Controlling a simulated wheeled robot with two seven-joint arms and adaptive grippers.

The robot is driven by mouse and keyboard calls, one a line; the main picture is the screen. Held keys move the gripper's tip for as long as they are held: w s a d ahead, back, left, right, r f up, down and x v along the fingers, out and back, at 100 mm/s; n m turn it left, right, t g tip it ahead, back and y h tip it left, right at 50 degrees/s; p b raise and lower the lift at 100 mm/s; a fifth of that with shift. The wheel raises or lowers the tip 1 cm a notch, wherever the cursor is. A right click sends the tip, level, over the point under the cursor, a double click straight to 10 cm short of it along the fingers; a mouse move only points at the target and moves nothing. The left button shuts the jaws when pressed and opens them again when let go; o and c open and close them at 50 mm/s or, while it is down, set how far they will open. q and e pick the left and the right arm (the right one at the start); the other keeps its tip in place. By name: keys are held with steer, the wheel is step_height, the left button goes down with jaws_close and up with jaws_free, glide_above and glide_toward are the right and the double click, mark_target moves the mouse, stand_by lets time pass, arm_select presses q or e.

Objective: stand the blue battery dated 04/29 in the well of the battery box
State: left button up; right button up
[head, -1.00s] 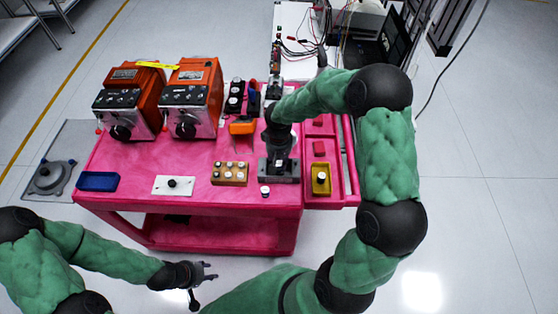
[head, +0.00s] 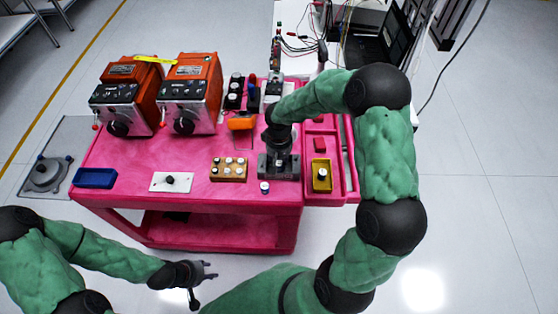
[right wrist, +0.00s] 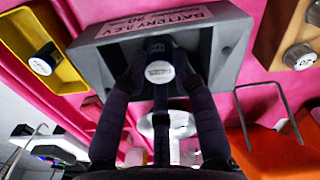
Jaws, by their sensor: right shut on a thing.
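The grey battery box (head: 266,171) stands near the front edge of the pink cart, its printed label facing up in the right wrist view (right wrist: 232,40). My right gripper (right wrist: 161,88) is shut on a dark battery (right wrist: 158,72) with a pale printed end, whose date I cannot read. The battery is at the box's opening, between the fingers; how deep it sits is hidden. In the head view my right gripper (head: 280,150) is directly above the box, pointing down. My left gripper (head: 203,281) is open and empty, low in front of the cart.
A yellow tray (head: 321,187) holding a battery is right of the box. A wooden block (head: 228,169) with several batteries is on its left, and a small white-topped battery (head: 265,187) stands in front. A white plate (head: 171,182) and blue tray (head: 95,179) lie further left.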

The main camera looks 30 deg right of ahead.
steer(key=shift+f, duration=0.2)
steer(key=o, duration=1.1)
steer(key=shift+r, duration=0.1)
steer(key=shift+c, duration=0.2)
steer(key=shift+c, duration=0.5)
steer(key=shift+r, duration=0.15)
steer(key=shift+r+p, duration=0.85)
steer(key=shift+r, duration=0.3)
steer(key=shift+r, duration=0.1)
steer(key=shift+r+p, duration=1.7)
steer(key=shift+r, duration=0.7)
